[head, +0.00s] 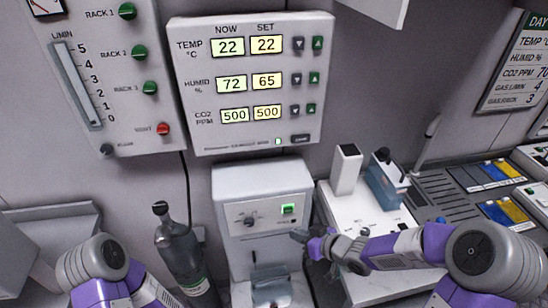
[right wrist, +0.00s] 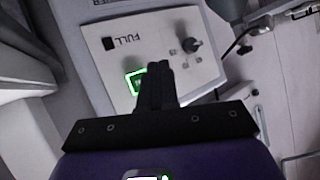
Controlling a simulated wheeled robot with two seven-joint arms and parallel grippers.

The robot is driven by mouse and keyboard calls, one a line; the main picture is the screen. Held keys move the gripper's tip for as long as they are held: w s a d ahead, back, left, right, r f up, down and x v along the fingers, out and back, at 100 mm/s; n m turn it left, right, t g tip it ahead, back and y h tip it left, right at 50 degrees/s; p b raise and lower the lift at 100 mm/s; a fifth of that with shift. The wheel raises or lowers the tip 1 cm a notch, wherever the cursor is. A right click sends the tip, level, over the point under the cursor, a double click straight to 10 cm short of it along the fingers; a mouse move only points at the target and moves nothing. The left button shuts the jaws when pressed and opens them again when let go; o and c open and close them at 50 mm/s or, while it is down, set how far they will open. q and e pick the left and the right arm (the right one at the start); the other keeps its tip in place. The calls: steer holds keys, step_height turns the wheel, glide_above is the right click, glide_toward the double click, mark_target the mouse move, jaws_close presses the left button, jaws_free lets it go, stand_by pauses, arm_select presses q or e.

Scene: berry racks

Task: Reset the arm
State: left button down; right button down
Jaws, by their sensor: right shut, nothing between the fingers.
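My right arm comes in from the right in the head view. Its gripper (head: 300,237) is in front of the right side of a white machine (head: 234,190) that has a knob and a green-lit button (head: 288,209). In the right wrist view my right gripper (right wrist: 156,75) is shut and empty. Its fingertips appear close beside the green-lit button (right wrist: 134,82); I cannot tell whether they touch it. My left arm shows at the lower left of the head view, but its gripper is out of the picture.
A grey gas bottle (head: 180,258) stands left of the machine. A white bench unit (head: 365,205) stands to its right, with a white block (head: 346,169) and a blue-grey holder (head: 386,186). A climate panel (head: 323,85) and a flow panel (head: 150,55) hang on the wall above.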

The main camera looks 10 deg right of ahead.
steer(key=s+a+f+m+g+h, duration=0.1)
steer(key=s+a+f+m+g, duration=0.15)
steer(key=f, duration=0.55)
steer(key=s+a+f+m+g+h, duration=0.1)
steer(key=s+f+m+g, duration=0.2)
steer(key=f, duration=0.5)
steer(key=s+f+m+g+h, duration=0.1)
steer(key=s+f, duration=0.3)
steer(key=s, duration=0.2)
steer(key=s+a+f+m+g, duration=0.1)
steer(key=s+f+g, duration=0.1)
steer(key=s+f, duration=0.3)
steer(key=s, duration=0.2)
steer(key=shift+s+a+h, duration=0.15)
steer(key=shift+s+h, duration=0.15)
steer(key=shift+h, duration=0.1)
